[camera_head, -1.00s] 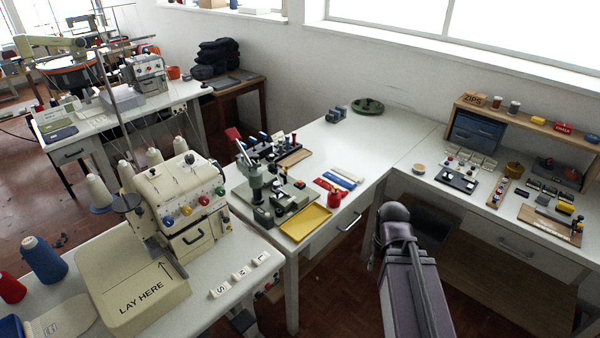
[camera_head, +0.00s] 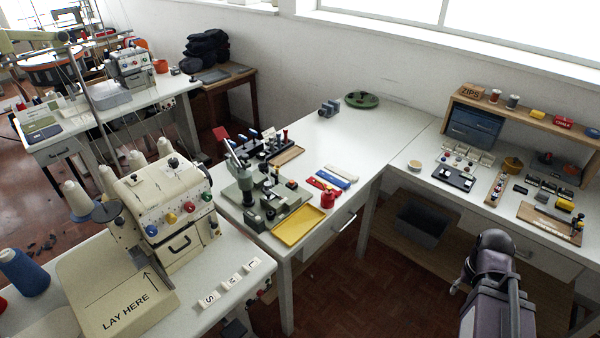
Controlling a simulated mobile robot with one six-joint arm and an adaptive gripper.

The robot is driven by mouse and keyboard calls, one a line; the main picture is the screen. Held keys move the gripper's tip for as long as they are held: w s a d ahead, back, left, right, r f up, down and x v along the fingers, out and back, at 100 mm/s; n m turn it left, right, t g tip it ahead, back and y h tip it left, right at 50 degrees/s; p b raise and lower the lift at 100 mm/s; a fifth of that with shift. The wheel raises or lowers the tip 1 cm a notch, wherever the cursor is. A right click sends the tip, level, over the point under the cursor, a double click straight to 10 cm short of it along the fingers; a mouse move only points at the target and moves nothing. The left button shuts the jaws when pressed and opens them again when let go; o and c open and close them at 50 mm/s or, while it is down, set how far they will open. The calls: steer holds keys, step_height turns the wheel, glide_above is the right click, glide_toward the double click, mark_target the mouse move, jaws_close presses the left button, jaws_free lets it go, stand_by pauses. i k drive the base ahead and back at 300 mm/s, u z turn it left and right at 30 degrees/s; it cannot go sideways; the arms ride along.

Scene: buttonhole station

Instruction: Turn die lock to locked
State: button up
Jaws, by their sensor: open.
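A grey-green bench press (camera_head: 246,190) stands on the middle white table, on a flat grey-green base (camera_head: 285,204). A slanted lever with a red end (camera_head: 221,133) rises at its back left. Dark knobs and a small block with a red top (camera_head: 291,184) sit on or beside the base. The die lock is too small to single out among these parts, and I cannot tell its position. My arm shows at the lower right, apart from the press; its gripper is not visible.
A yellow tray (camera_head: 299,226) lies in front of the press, with a red pot (camera_head: 328,198) to its right. A rack of dark and coloured tools (camera_head: 265,148) stands behind. A cream sewing machine (camera_head: 165,205) is at left. Floor between the tables is open.

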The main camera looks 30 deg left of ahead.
mark_target(272, 174)
steer(key=z, duration=0.3)
steer(key=k, duration=1.15)
steer(key=u, duration=1.3)
steer(key=i, duration=0.95)
steer(key=z, duration=0.1)
